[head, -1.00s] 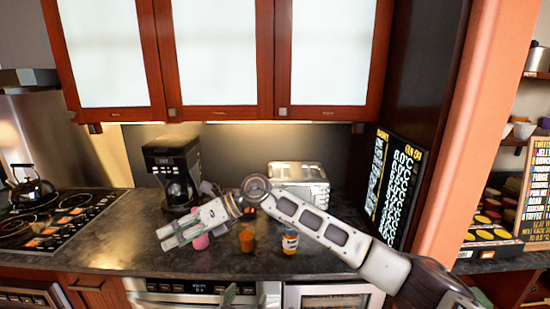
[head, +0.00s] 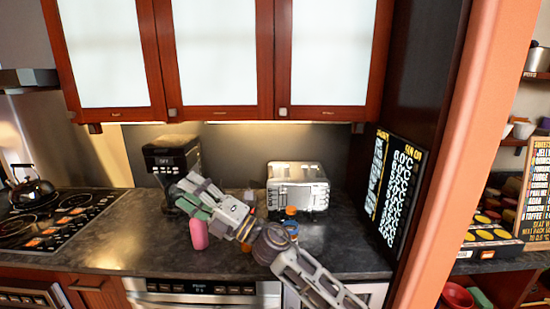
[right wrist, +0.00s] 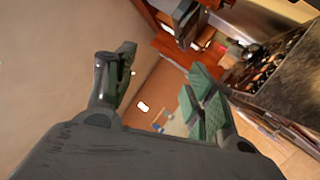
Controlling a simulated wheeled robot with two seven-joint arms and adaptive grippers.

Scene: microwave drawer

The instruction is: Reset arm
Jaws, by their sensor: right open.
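My right gripper (head: 187,200) is in the head view, above the counter in front of the coffee maker. Its arm comes up from the lower right. Its fingers point to the upper left, spread apart with nothing between them. In the right wrist view the two green-padded fingers (right wrist: 160,90) stand wide apart, with floor and cabinets beyond. My left gripper is not seen in the head view.
A pink bottle (head: 199,234) stands just below the right gripper. A coffee maker (head: 172,158), a toaster (head: 298,187) and an orange-capped jar (head: 291,224) are close by. A stove with a kettle (head: 31,190) is at left. A menu board (head: 392,188) stands at right.

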